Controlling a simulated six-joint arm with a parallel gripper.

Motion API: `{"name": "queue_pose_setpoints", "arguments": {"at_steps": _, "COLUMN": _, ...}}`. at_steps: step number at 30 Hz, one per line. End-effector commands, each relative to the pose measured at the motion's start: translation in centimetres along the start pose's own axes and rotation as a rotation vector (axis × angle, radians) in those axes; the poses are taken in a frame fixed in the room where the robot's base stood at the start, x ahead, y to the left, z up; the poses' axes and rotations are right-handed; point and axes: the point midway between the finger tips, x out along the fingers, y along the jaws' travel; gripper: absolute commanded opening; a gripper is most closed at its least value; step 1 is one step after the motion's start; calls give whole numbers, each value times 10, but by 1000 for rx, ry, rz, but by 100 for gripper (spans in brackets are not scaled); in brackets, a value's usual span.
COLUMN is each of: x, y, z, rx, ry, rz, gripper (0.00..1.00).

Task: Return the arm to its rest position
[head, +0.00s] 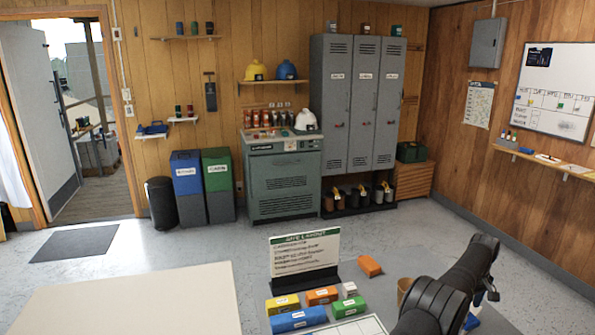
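My arm (455,285) rises from the bottom edge at the lower right, its dark links bent at a rounded joint. My gripper cannot be made out; the arm's far end is hidden or outside the picture. A small blue and white thing shows partly behind the arm, too covered to identify. Left of the arm, small blocks lie on the table: yellow (283,304), orange (322,296), blue (298,320), green (348,306) and white (349,288). Another orange block (369,266) lies apart from them, close to the arm.
A site layout sign (305,252) stands upright behind the blocks. A brown cup (404,290) stands close beside the arm, partly hidden by it. A bare pale tabletop (130,300) fills the lower left. Lockers (357,105), bins and a cabinet stand far back against the wall.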

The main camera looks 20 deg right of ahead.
Motion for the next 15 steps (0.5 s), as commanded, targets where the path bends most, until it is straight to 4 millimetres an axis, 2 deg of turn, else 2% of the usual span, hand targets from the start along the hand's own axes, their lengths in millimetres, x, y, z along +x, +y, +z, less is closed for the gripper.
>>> {"name": "queue_pose_setpoints", "arguments": {"at_steps": 4, "x": 30, "y": -1, "z": 0, "rx": 0, "ry": -2, "rz": -3, "gripper": 74}}
{"name": "queue_pose_setpoints", "arguments": {"at_steps": 7, "x": 7, "y": 1, "z": 0, "rx": 0, "ry": 2, "rz": 4, "gripper": 74}}
{"name": "queue_pose_setpoints", "arguments": {"at_steps": 15, "x": -14, "y": 0, "z": 0, "rx": 0, "ry": 0, "rz": 1, "gripper": 74}}
